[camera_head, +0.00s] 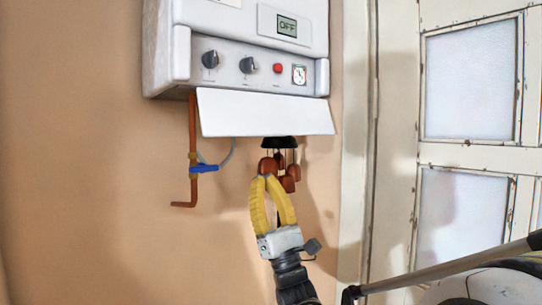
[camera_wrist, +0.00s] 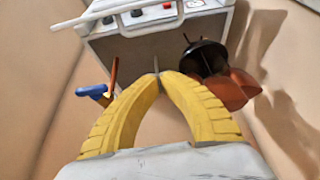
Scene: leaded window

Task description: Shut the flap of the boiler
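The white boiler (camera_head: 235,30) hangs on the wall. Its flap (camera_head: 265,112) is a plain white panel, open and jutting out below the control panel, leaving the knobs uncovered. In the wrist view the flap (camera_wrist: 140,27) shows nearly edge-on as a pale strip in front of the boiler's underside. My gripper (camera_head: 266,178), with yellow fingers, points up below the flap and is apart from it in the head view. In the wrist view the fingertips (camera_wrist: 158,76) meet, with nothing clearly held between them.
A dark-topped chime with reddish-brown bells (camera_head: 289,183) hangs close beside and behind my fingertips; it also shows in the wrist view (camera_wrist: 228,90). A copper pipe (camera_head: 193,130) with a blue valve (camera_head: 204,169) is at the left. A paned white door (camera_head: 430,152) stands at the right.

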